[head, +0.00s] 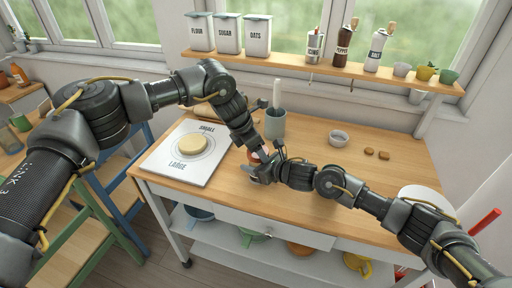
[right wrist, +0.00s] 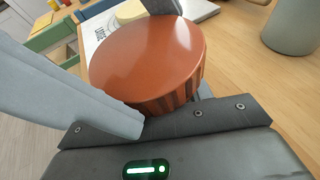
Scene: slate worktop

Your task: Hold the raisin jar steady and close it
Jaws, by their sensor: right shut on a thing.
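The raisin jar's orange-brown ribbed lid (right wrist: 150,55) fills the middle of the right wrist view. In the head view a small orange part of it (head: 253,157) shows between my grippers. The jar body is mostly hidden, so I cannot tell how the lid is seated. My right gripper (head: 262,172) comes in from the right and is shut on the jar; one grey finger shows beside the lid in the right wrist view. My left gripper (head: 254,148) is just above, close to the lid. Its fingers are largely hidden, and I cannot tell if they are open.
A white board (head: 165,160) with a pale round piece (head: 192,145) lies left of the jar. A grey-green crock (head: 275,125) stands behind the grippers. A small bowl (head: 339,138) and brown biscuits (head: 369,151) are further right. The front right worktop has free room.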

